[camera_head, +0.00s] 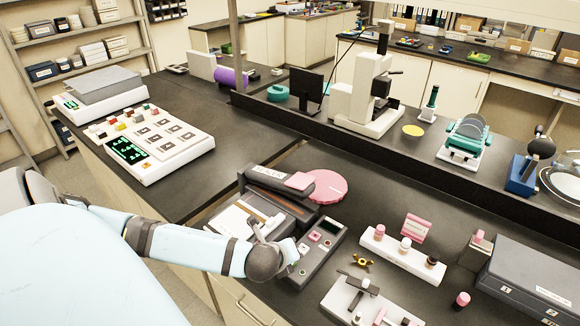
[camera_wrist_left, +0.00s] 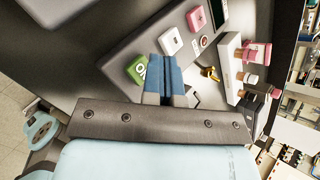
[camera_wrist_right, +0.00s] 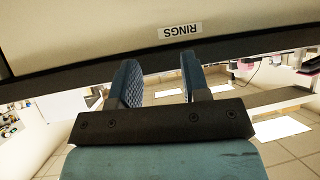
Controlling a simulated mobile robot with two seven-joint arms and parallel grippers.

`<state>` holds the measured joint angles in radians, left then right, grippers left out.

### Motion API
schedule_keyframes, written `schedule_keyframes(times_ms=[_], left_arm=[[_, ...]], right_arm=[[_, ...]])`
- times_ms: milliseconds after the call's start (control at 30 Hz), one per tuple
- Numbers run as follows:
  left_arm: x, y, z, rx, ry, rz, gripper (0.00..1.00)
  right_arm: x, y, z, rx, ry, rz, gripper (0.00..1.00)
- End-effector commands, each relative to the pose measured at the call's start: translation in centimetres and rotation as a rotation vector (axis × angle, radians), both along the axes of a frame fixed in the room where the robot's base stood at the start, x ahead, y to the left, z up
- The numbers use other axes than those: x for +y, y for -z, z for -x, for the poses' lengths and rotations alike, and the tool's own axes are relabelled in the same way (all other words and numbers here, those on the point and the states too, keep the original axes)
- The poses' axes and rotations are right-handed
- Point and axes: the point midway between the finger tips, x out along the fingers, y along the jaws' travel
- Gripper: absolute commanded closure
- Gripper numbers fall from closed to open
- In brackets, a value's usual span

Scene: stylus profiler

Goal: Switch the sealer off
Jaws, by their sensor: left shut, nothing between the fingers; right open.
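The sealer (camera_head: 262,207) is a dark machine on the front bench, with a grey control panel (camera_head: 325,262) at its right side. In the left wrist view the panel (camera_wrist_left: 125,52) carries a green button with white lettering (camera_wrist_left: 137,68), a white button with a pink mark (camera_wrist_left: 171,40) and a pink button (camera_wrist_left: 196,18). My left gripper (camera_wrist_left: 172,62) is shut and empty, its blue fingertips over the panel just beside the green button. I cannot tell whether they touch it. In the head view my arm hides part of the panel. My right gripper (camera_wrist_right: 160,75) is open and empty, away from the sealer.
A pink disc (camera_head: 322,187) lies behind the sealer. A white rack with small jars (camera_head: 403,255) and a gold knob (camera_head: 362,262) stand to the right.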

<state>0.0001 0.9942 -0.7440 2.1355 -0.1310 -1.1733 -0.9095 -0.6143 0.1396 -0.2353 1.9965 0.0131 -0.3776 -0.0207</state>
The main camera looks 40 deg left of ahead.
Motion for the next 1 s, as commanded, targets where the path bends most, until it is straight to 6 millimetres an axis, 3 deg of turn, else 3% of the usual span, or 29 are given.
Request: schedule_keyframes(times_ms=[267, 767, 1000], left_arm=[[0.0, -0.4, 0.0, 0.0, 0.0, 0.0, 1.0], [0.0, -4.9, 0.0, 0.0, 0.0, 0.0, 1.0], [0.0, -4.9, 0.0, 0.0, 0.0, 0.0, 1.0]], right_arm=[[0.0, -0.3, 0.0, 0.002, 0.0, 0.001, 0.57], [0.0, -5.1, 0.1, 0.003, 0.001, 0.001, 0.57], [0.0, -5.4, -0.1, -0.002, 0.001, 0.0, 0.57]])
